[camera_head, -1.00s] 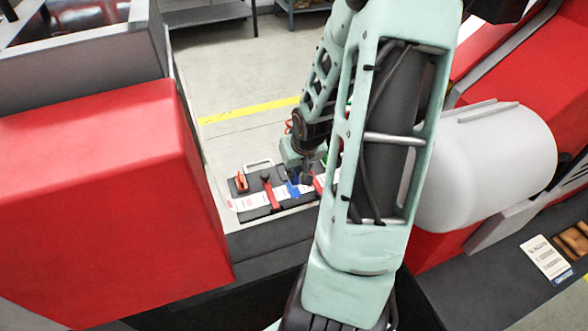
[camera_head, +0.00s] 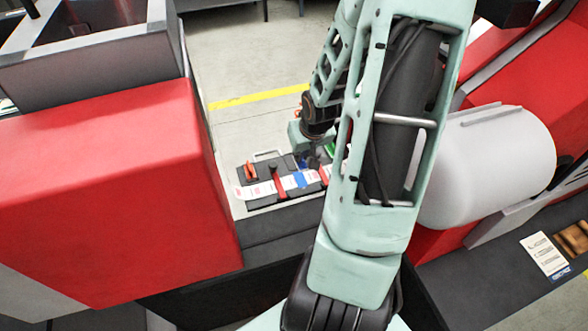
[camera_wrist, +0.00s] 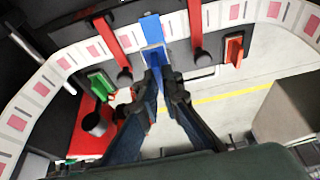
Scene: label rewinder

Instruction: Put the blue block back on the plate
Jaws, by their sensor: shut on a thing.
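The blue block (camera_wrist: 155,61) is between the fingertips of my gripper (camera_wrist: 160,82) in the wrist view. My gripper is shut on it. In the head view the block (camera_head: 310,161) shows small and dark just behind the label strip. A dark plate (camera_head: 262,203) lies under a white label strip (camera_head: 265,189) with pink marks. A flat blue patch (camera_head: 299,180) crosses the strip; it also shows in the wrist view (camera_wrist: 151,28), just above the block. I cannot tell whether the block touches the plate.
Two red bars (camera_wrist: 107,37) (camera_wrist: 196,25) cross the strip on either side of the blue patch. A big red housing (camera_head: 110,190) stands at the left, a white roll (camera_head: 490,165) at the right.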

